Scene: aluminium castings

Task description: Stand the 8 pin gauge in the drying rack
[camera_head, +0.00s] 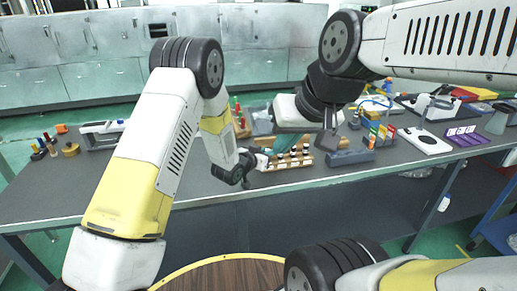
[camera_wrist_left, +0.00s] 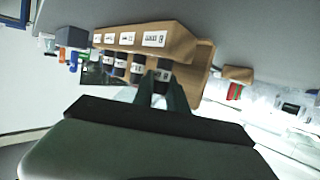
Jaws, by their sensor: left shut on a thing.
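My left gripper (camera_head: 262,161) is at the left end of a tan wooden block (camera_head: 280,166) on the bench. In the left wrist view its two fingers (camera_wrist_left: 162,97) are shut on a black pin gauge with a white label (camera_wrist_left: 163,75). I cannot read that label surely. The gauge is at the end of a row of similar gauges (camera_wrist_left: 119,66) along the labelled wooden block (camera_wrist_left: 188,41). Whether its lower end is in a hole is hidden. My right gripper (camera_head: 328,140) hangs above the bench; its opening is unclear. I cannot identify the drying rack surely.
A blue-grey block (camera_head: 350,157) stands right of the wooden block, with coloured parts (camera_head: 381,135) beyond it. A white device (camera_head: 424,141) and a purple tray (camera_head: 466,136) are farther right.

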